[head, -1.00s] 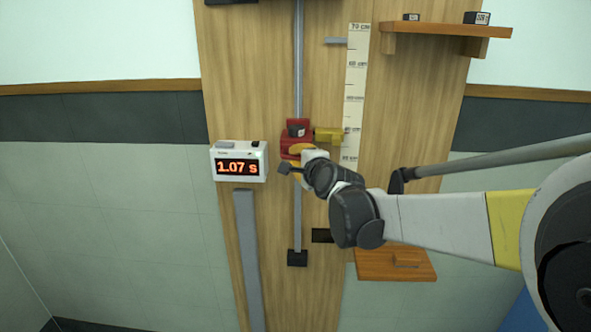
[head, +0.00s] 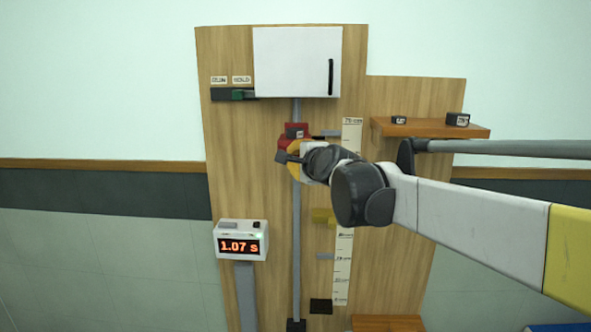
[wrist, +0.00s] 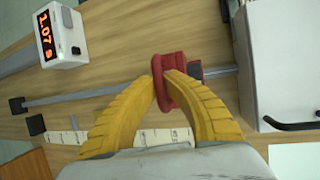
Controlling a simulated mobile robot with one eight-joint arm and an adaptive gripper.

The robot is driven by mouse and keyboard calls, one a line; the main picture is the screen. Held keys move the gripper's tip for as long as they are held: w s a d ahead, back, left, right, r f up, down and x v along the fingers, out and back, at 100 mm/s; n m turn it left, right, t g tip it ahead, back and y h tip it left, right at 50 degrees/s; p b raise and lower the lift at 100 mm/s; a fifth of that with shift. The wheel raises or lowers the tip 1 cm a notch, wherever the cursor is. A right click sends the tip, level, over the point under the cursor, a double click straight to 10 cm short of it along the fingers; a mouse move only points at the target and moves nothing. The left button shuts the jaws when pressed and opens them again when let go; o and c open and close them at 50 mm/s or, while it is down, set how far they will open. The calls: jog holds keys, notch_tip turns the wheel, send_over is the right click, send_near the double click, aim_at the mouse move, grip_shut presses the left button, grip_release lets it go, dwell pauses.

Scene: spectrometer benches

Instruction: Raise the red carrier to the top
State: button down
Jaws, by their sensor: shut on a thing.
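The red carrier (head: 294,130) rides on the upright grey rod (head: 297,240), with a dark block on its front. It is level with the upper grey peg (head: 326,134) near the top of the scale (head: 341,275), a little below the white cabinet (head: 290,62). My gripper (head: 289,153) is at the carrier's lower front. In the wrist view, the yellow fingers of my gripper (wrist: 163,87) close on a red part of the carrier (wrist: 166,66). My wrist and fingers hide part of the carrier in the head view.
A yellow block (head: 322,216) sits lower, beside the rod. The timer (head: 241,241) reads 1.07 s. A shelf (head: 430,128) with two small dark blocks is at right. A dark-and-green switch (head: 235,95) is left of the cabinet. Clear rod shows between carrier and cabinet.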

aim_at(289, 144)
notch_tip(289, 144, up, 3)
jog(key=shift+p, duration=0.5)
jog(key=shift+w+r, duration=0.1)
jog(key=shift+r, duration=0.05)
jog(key=c, duration=1.5)
grip_release()
jog(key=shift+r, duration=0.1)
jog(key=shift+o, duration=0.2)
jog(key=shift+s+d, duration=0.15)
jog(key=shift+s, duration=0.25)
jog(key=v, duration=1.1)
jog(key=shift+s, duration=0.15)
